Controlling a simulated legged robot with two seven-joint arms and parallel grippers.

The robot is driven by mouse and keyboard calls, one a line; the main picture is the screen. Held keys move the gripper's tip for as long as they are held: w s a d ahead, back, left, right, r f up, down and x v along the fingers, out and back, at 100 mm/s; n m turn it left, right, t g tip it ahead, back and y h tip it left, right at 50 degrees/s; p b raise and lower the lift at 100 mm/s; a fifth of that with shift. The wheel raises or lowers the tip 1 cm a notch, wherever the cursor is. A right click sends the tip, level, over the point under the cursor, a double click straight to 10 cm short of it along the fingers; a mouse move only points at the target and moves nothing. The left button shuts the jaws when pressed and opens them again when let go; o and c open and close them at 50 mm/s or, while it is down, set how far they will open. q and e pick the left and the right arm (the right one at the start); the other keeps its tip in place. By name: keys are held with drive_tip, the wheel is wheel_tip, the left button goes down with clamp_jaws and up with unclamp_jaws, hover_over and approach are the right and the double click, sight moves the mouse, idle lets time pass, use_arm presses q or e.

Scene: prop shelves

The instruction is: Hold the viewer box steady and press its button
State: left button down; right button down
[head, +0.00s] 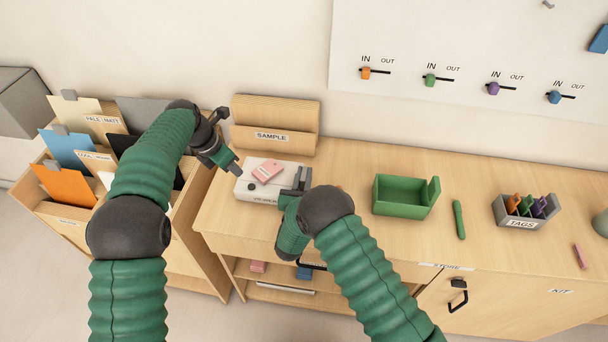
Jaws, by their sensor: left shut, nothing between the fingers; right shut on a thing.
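The viewer box (247,193) is a white box with a dark-lettered label on its front, standing at the left end of the wooden counter. A pink block (267,171) lies on its top. My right gripper (302,178) is shut on the box's right side, and its fingers cover that end. My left gripper (236,169) is shut and empty, with its tips close to the box's back left corner. I cannot tell whether they touch it. A small dark spot on the box's top left may be the button, but it is too small to be sure.
A wooden SAMPLE holder (273,137) stands just behind the box. A green open bin (402,209), a green stick (459,220) and a grey TAGS tray (527,222) are to the right. A file rack (67,212) stands left of the counter.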

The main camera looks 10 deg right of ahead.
sight(252, 187)
idle(0.8)
drive_tip(key=shift+d, duration=0.1)
use_arm(q)
drive_tip(key=shift+w+d+r+m+t+h, duration=0.2)
drive_tip(key=shift+d+r+m+t+h, duration=0.3)
drive_tip(key=shift+m, duration=0.65)
drive_tip(key=shift+w+d+r+m+t+h, duration=0.2)
drive_tip(key=shift+d+m+t+h, duration=0.15)
drive_tip(key=shift+m+t+h, duration=0.5)
drive_tip(key=shift+w+d+r+m+t+h, duration=0.2)
drive_tip(key=shift+d+r+m+t+h, duration=0.2)
drive_tip(key=shift+m+t, duration=0.7)
drive_tip(key=shift+f+m+g, duration=0.15)
drive_tip(key=shift+m+g, duration=0.15)
drive_tip(key=shift+g, duration=0.05)
drive_tip(key=shift+f, duration=4.4)
